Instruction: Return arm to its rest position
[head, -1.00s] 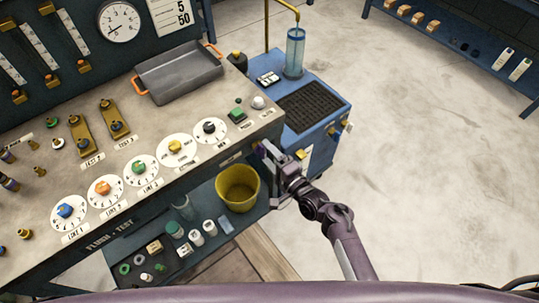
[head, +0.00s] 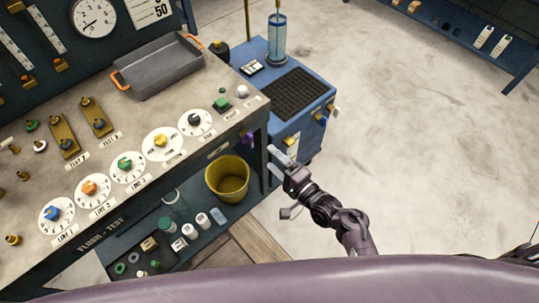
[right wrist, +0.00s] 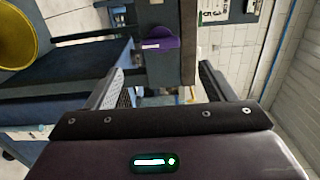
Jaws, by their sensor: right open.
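My right gripper (head: 280,165) is open and empty in the head view, just off the right end of the test bench (head: 130,95). Its arm comes up from the lower right. In the right wrist view its two fingers (right wrist: 160,88) stand wide apart with nothing between them. A purple part (right wrist: 160,46) on a dark post shows beyond the fingers. My left gripper is not in view.
A yellow bucket (head: 228,180) stands on the lower shelf left of the gripper. A blue cart (head: 312,118) with a black grate stands close beyond it. Dials and a grey tray (head: 160,68) are on the bench. The floor (head: 420,140) at right is clear.

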